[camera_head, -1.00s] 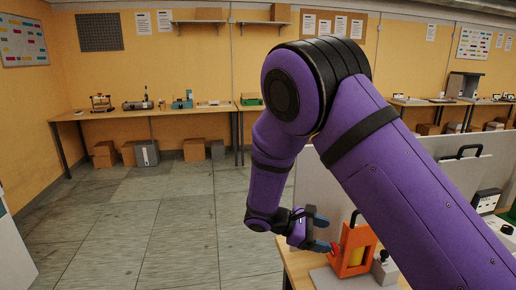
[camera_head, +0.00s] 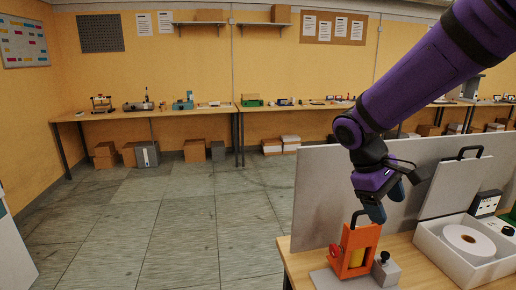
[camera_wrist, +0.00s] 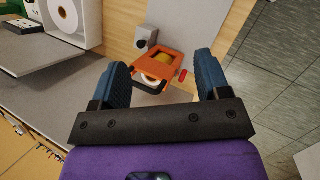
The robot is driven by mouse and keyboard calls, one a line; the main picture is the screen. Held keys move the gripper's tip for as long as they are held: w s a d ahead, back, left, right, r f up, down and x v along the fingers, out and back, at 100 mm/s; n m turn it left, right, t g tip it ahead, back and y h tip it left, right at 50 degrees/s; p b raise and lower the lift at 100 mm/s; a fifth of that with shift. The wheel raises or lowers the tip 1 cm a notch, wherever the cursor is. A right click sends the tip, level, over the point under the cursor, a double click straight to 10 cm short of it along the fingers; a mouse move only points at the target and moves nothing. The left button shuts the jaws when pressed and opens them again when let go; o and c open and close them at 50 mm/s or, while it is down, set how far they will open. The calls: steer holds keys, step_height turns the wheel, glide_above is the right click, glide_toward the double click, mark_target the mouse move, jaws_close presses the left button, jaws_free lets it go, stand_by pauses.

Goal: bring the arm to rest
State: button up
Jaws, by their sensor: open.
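My gripper (camera_head: 384,201) is above and slightly right of an orange frame device (camera_head: 355,254) on the near table. In the wrist view my gripper (camera_wrist: 163,82) shows two blue fingers spread wide, with nothing between them. The orange device (camera_wrist: 156,67) lies beyond the fingertips, apart from them. It has a yellow part inside and a black handle. My purple arm (camera_head: 420,75) reaches in from the upper right of the head view.
A grey block with a black knob (camera_head: 385,270) stands beside the orange device. A white box with a roll (camera_head: 467,248) is to the right. A grey upright panel (camera_head: 335,195) stands behind. Open floor (camera_head: 180,225) lies to the left.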

steer(key=s+d+r+m+t+y, duration=0.1)
steer(key=s+r+m+t+y, duration=0.1)
steer(key=s+r, duration=0.3)
steer(key=s+d+r+m+t+y, duration=0.2)
steer(key=s+r+m+t+y, duration=0.1)
steer(key=s, duration=0.9)
steer(key=shift+d+r+m+t, duration=0.3)
steer(key=shift+r+m+t, duration=0.5)
steer(key=shift+r+t, duration=0.15)
